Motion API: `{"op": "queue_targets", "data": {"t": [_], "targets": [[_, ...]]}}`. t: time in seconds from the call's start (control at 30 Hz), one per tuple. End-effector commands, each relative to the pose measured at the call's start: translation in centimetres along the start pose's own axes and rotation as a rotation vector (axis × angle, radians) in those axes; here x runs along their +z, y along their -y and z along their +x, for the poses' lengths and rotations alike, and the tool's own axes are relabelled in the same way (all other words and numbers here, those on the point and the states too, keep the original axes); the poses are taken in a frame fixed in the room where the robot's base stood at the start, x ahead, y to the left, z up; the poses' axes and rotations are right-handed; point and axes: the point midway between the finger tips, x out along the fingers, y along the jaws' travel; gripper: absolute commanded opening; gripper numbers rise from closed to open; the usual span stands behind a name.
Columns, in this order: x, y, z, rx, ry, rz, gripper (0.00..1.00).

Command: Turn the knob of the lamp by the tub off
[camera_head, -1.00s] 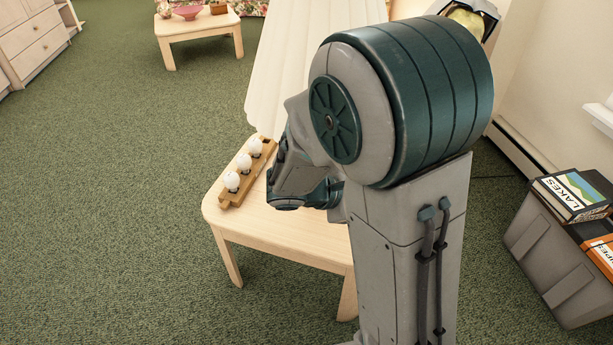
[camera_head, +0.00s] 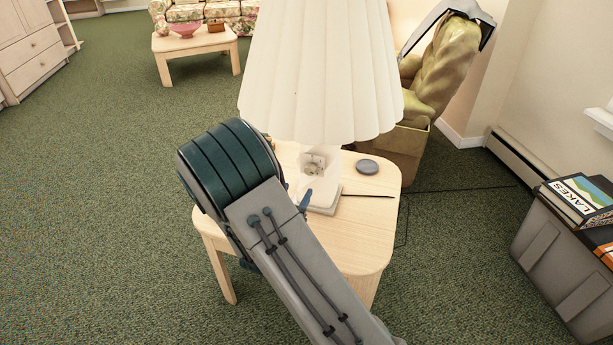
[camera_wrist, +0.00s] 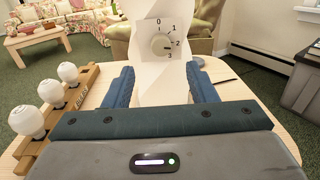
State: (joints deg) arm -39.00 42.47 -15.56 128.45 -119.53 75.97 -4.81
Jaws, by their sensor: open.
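The lamp has a cream pleated shade (camera_head: 320,70) and a white faceted base (camera_head: 325,190) on a light wood side table (camera_head: 375,240). Its round pale knob (camera_wrist: 160,43) faces me in the wrist view, ringed by the marks 0, 1, 2 and 3. I cannot tell for certain which mark it points to. The knob also shows small under the shade in the head view (camera_head: 313,168). My gripper (camera_wrist: 161,80) is open and empty, its blue fingers either side of the lamp base and lower than the knob. In the head view my arm hides most of it.
A wooden rack (camera_wrist: 62,118) with white bulbs stands left of my gripper. A grey tub (camera_head: 560,255) with books stands on the floor at right.

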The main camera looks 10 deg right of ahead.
Motion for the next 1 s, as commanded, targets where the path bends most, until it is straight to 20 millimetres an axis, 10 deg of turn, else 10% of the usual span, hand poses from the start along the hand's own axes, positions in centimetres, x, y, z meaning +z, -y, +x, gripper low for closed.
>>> {"op": "queue_targets", "data": {"t": [0.4,0.87,1.0], "targets": [[-0.1,0.1,7.7,-0.003,0.0,0.001,0.52],[0.0,0.1,9.0,-0.001,-0.001,0.0,0.52],[0.0,0.1,8.9,-0.002,-0.001,0.0,0.13]]}}
